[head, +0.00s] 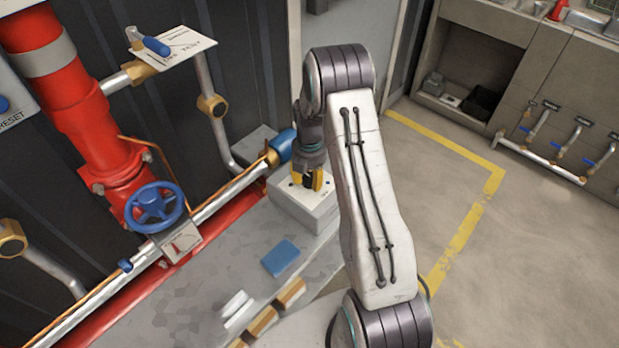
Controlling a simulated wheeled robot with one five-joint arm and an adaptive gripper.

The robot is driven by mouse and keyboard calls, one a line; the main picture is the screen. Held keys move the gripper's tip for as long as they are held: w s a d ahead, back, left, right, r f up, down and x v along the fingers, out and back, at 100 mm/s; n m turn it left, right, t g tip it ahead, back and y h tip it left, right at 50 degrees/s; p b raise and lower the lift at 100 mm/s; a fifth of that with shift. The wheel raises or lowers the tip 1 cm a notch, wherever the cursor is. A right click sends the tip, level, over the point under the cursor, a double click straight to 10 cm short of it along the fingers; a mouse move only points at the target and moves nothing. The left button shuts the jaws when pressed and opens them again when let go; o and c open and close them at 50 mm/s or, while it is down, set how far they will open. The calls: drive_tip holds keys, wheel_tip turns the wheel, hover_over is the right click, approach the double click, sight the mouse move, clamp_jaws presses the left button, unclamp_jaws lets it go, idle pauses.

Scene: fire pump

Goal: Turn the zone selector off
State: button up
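A pale grey box (308,212) sits on the grey ledge below my gripper, with small dark marks on its light top plate; it may carry the zone selector, but no label is readable. My gripper (307,182) points down over the top of this box, its two yellow fingers a little apart. Something dark shows between or just behind the fingertips. The selector's handle and its setting are largely hidden by the fingers, and I cannot tell whether they touch it.
A blue handwheel (155,207) and thick red pipe (75,125) stand at left. A blue-handled valve (155,46) is at upper left. A blue block (281,258) lies on the ledge. Open floor (540,260) with a yellow line extends right, below a pipe with several blue-handled taps (545,140).

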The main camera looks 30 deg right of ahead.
drive_tip(key=c, duration=0.6)
